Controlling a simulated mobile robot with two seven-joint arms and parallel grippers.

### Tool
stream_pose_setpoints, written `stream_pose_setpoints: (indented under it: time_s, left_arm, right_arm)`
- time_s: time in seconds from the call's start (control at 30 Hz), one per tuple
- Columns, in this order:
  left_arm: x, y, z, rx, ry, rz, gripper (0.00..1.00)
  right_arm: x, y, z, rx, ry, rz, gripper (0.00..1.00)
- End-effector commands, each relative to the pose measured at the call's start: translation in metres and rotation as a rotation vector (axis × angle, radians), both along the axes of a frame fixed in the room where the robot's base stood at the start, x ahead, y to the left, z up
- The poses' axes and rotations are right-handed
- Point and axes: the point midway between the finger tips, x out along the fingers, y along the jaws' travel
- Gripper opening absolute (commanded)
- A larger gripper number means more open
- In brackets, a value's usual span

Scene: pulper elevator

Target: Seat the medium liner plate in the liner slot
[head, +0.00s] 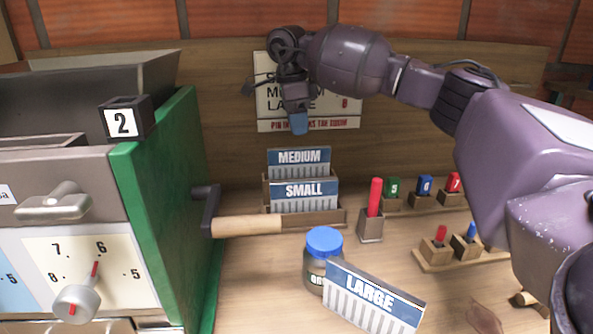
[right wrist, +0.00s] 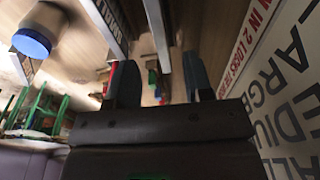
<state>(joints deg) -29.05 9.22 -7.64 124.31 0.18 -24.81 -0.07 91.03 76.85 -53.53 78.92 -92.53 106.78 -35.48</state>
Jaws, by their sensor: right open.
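The medium liner plate (head: 299,157) is blue-topped with a ribbed pale lower part and the word MEDIUM. It stands upright in a wooden rack (head: 318,218), behind the small liner plate (head: 304,190). My right gripper (head: 298,124) is above the medium plate and apart from it, in front of the wall sign. In the right wrist view its two fingers (right wrist: 161,82) are spread with nothing held between them. The large liner plate (head: 372,298) leans at the front of the bench. I cannot make out the liner slot. My left gripper is not in view.
The green machine (head: 160,180) with a dial and lever fills the left. A wooden handle (head: 246,226) sticks out from it before the rack. A blue-lidded jar (head: 324,243) stands beside the large plate. A red peg (head: 374,197) and several coloured pegs in blocks are at right.

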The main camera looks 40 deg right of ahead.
Motion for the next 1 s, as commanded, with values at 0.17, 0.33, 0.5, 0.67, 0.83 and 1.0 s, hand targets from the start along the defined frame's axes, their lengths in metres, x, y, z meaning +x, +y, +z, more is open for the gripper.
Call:
stream_pose_setpoints:
  time_s: [0.17,0.33,0.5,0.67,0.83,1.0]
  left_arm:
    - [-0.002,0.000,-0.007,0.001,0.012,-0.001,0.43]
    - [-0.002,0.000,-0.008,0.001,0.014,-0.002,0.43]
    - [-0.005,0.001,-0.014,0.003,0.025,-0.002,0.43]
    - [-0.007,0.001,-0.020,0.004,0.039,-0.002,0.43]
    - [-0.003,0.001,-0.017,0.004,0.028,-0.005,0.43]
    - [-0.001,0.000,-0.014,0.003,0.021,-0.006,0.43]
  right_arm:
    - [-0.001,-0.003,-0.031,0.000,0.007,0.000,0.47]
    - [-0.002,-0.003,-0.039,0.001,0.004,0.001,0.47]
    - [-0.002,-0.004,-0.057,0.000,0.007,-0.001,0.47]
    - [-0.004,-0.004,-0.081,0.000,0.011,0.000,0.47]
    - [-0.005,-0.006,-0.089,0.001,0.004,0.000,0.47]
    - [-0.005,-0.005,-0.088,0.002,0.002,0.000,0.47]
